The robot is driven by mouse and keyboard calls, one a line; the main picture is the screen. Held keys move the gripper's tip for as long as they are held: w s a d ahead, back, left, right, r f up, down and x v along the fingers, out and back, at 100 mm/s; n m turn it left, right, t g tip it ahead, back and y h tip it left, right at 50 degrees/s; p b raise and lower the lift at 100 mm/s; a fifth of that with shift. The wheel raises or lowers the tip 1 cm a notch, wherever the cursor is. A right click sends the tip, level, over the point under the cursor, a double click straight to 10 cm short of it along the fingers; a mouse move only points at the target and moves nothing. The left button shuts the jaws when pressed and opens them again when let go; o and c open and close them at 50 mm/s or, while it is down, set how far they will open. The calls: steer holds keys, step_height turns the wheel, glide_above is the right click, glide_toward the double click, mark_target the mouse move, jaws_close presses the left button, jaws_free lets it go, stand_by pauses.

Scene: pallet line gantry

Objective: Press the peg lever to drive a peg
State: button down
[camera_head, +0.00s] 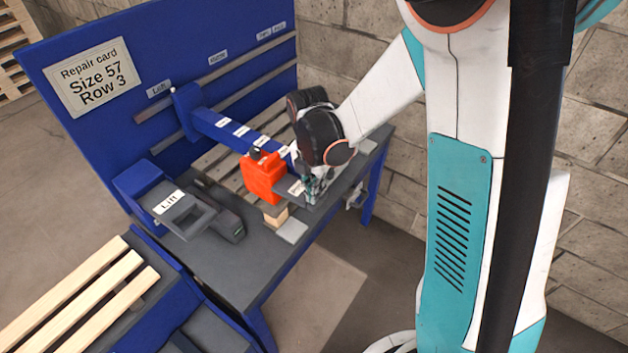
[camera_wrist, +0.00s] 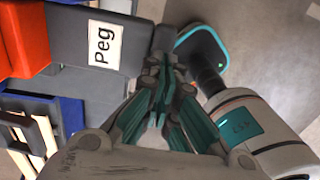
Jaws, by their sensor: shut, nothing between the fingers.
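The peg lever is a dark grey paddle (camera_wrist: 67,29) with a white "Peg" label (camera_wrist: 104,44), at the upper left of the wrist view. In the head view the paddle (camera_head: 287,198) sticks out to the right of an orange block (camera_head: 262,175). My gripper (camera_wrist: 161,66) is shut and empty, its fingertips at the paddle's right end in the wrist view. In the head view my gripper (camera_head: 314,190) is at the paddle's outer end. I cannot tell whether they touch. My wrist hides part of the blue beam behind.
The orange block rides on a blue beam (camera_head: 222,130) above a slatted pallet. A wood block (camera_head: 275,216) and a light grey pad (camera_head: 292,230) are below the paddle. A "Lift" lever (camera_head: 184,214) stands left. A repair card (camera_head: 94,78) reads "Size 57, Row 3".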

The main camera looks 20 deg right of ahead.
steer(key=shift+f, duration=0.35)
steer(key=shift+f, duration=0.1)
